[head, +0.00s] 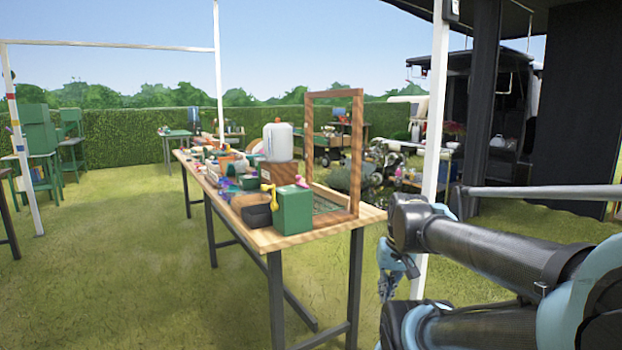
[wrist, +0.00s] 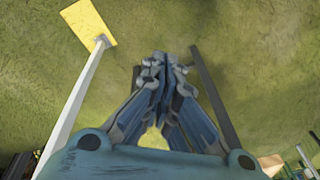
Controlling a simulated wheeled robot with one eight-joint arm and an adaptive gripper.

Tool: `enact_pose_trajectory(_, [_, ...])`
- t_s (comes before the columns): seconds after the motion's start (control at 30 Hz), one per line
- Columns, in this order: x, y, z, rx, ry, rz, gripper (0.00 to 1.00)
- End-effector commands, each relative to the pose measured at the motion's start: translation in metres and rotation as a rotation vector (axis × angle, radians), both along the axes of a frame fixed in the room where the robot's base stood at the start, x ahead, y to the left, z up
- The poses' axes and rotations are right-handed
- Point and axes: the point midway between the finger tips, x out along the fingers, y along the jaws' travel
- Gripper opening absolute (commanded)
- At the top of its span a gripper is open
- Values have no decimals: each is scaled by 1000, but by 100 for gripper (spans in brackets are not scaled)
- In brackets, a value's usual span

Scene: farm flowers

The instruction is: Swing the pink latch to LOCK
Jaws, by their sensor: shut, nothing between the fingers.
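A small pink piece (head: 302,181) shows at the upper right edge of a green box (head: 293,209) on the near end of the long wooden table (head: 300,236). It is too small to tell its shape, its angle or any LOCK mark. My gripper (head: 385,290) hangs to the right of the table end, lower than the table top and apart from the green box. In the wrist view my gripper (wrist: 163,58) is shut and empty, pointing over grass. No pink piece can be made out in the wrist view.
A yellow handle (head: 268,190) is on the box's left side, near a dark bin (head: 257,216). A wooden frame (head: 357,150) stands upright at the table's right edge. A white post (head: 434,130) rises behind my arm. Grass in front of the table is clear.

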Motion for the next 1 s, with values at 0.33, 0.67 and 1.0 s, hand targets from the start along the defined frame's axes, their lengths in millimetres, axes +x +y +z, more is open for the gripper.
enact_pose_trajectory(0.33, [79, 57, 72, 328, 42, -46, 0])
enact_pose_trajectory(0.67, [173, 93, 139, 646, 61, -70, 0])
enact_pose_trajectory(1.0, [278, 101, 200, 972, 54, -70, 0])
